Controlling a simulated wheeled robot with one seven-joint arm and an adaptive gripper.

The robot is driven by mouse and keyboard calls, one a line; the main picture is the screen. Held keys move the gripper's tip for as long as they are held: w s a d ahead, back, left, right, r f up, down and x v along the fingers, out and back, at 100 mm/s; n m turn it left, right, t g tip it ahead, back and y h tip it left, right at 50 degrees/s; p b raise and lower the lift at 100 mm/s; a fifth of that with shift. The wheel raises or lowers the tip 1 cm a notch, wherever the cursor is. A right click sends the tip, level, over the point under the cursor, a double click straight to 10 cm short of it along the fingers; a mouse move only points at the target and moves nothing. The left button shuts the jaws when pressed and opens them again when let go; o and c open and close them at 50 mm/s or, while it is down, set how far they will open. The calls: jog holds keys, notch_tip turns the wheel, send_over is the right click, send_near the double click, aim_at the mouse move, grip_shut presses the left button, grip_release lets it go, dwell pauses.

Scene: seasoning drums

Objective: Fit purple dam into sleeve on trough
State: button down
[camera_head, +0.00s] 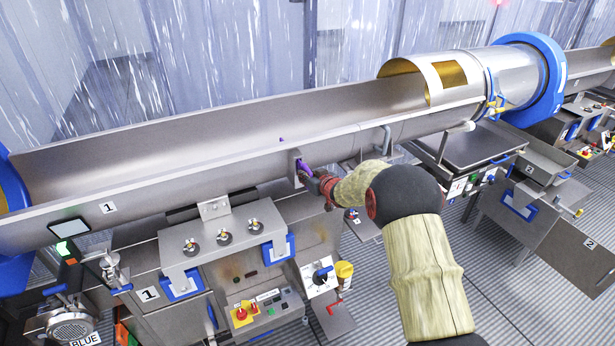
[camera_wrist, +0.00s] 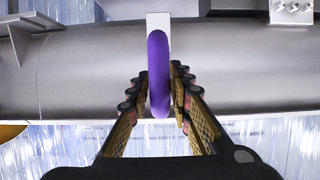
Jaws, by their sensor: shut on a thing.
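The trough (camera_head: 200,150) is a long grey metal half-pipe running across the head view. A small upright sleeve (camera_head: 294,163) stands on its near outer side; a pale plate, likely this sleeve, shows in the wrist view (camera_wrist: 158,20). The purple dam (camera_head: 305,170) is at the sleeve, its rounded purple part (camera_wrist: 158,70) upright before the pale plate in the wrist view. My gripper (camera_head: 315,178) is shut on the dam, with fingers on both sides of it (camera_wrist: 158,92). A small purple spot shows at the trough's inner wall. How deep the dam sits in the sleeve is hidden.
A control cabinet (camera_head: 180,265) with knobs and a red button stands below the trough at left. A steel drum with a blue ring (camera_head: 540,75) is at the upper right. A thin bent pipe (camera_head: 385,140) is right of the sleeve.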

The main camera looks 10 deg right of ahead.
aim_at(312, 174)
jog(key=shift+w+a+r+p, duration=0.1)
jog(key=shift+w+a+p, duration=0.15)
jog(key=shift+w, duration=0.55)
jog(key=shift+w+a+r+p, duration=0.1)
jog(key=shift+w+a+p, duration=0.15)
jog(key=shift+w, duration=0.5)
jog(key=c, duration=1.5)
grip_release()
jog(key=shift+f, duration=0.15)
jog(key=shift+c, duration=0.2)
jog(key=shift+s, duration=0.1)
jog(key=shift+f, duration=0.15)
jog(key=v, duration=1.2)
